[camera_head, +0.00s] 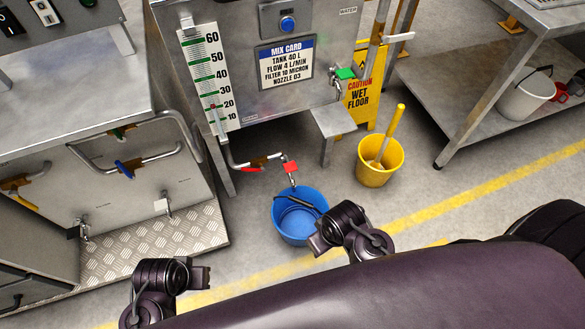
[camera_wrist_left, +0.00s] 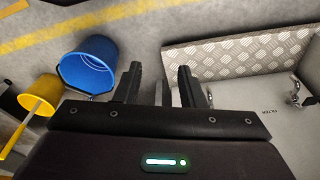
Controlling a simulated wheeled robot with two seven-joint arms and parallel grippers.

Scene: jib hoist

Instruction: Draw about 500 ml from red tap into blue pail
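The blue pail (camera_head: 284,232) stands upright on the floor below the red tap (camera_head: 291,168), whose spout points down over the pail's back rim. A dark handle lies across the pail's mouth. I cannot see a stream from the spout or tell whether water is inside. The pail also shows in the left wrist view (camera_wrist_left: 88,66). My left gripper (camera_head: 203,277) is well to the pail's left and front; its fingers are apart and empty in the left wrist view (camera_wrist_left: 160,85). My right gripper (camera_head: 318,243) is close to the pail's front right side; its finger gap is unclear.
A tank with a level scale (camera_head: 208,80) and a mix card (camera_head: 286,62) stands behind. A green tap (camera_head: 345,73) is at its right. A yellow bucket (camera_head: 376,175) stands right of the pail. A tread-plate step (camera_head: 150,243) lies left. Floor between my grippers is clear.

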